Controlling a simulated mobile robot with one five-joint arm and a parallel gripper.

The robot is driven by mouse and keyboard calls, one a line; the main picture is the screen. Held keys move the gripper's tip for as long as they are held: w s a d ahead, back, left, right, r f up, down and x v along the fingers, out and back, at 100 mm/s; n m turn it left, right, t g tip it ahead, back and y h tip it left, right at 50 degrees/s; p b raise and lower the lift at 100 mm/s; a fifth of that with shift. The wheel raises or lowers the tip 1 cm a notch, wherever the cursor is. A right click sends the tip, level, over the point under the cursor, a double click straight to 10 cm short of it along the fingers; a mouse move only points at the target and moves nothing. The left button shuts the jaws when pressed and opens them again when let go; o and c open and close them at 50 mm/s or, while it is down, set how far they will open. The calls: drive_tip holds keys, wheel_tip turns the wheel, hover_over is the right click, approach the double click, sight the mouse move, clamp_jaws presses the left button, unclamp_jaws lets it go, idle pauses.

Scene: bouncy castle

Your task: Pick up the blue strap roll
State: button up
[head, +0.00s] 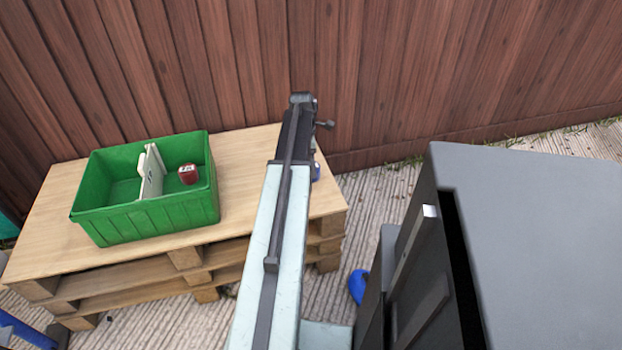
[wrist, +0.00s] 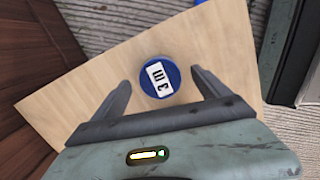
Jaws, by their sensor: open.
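The blue strap roll (wrist: 174,86) shows in the wrist view as a round blue thing with a white label reading "3 m". It rests on the pale wooden top of the pallet stack (wrist: 75,90). My gripper (wrist: 160,86) is open, with one dark finger to the left of the roll and one to the right. The gap between fingers and roll is clear on both sides; the height above it is hard to tell. In the head view, only a sliver of the blue roll (head: 316,171) shows beside my arm, which hides the rest.
A green crate (head: 150,218) stands on the pallet top to the left, with a white divider (head: 151,175) and a red roll (head: 188,174) inside. A wooden fence (head: 390,80) runs behind. A large grey box (head: 540,240) is at the right. A blue thing (head: 358,286) lies on the ground.

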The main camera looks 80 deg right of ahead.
wheel_tip(320, 180, down, 3)
drive_tip(key=shift+s+f+b, duration=0.15)
drive_tip(key=shift+f+b, duration=0.05)
drive_tip(key=shift+b, duration=0.8)
drive_tip(key=shift+r, duration=0.2)
drive_tip(key=c, duration=1.6)
drive_tip(key=shift+c, duration=0.2)
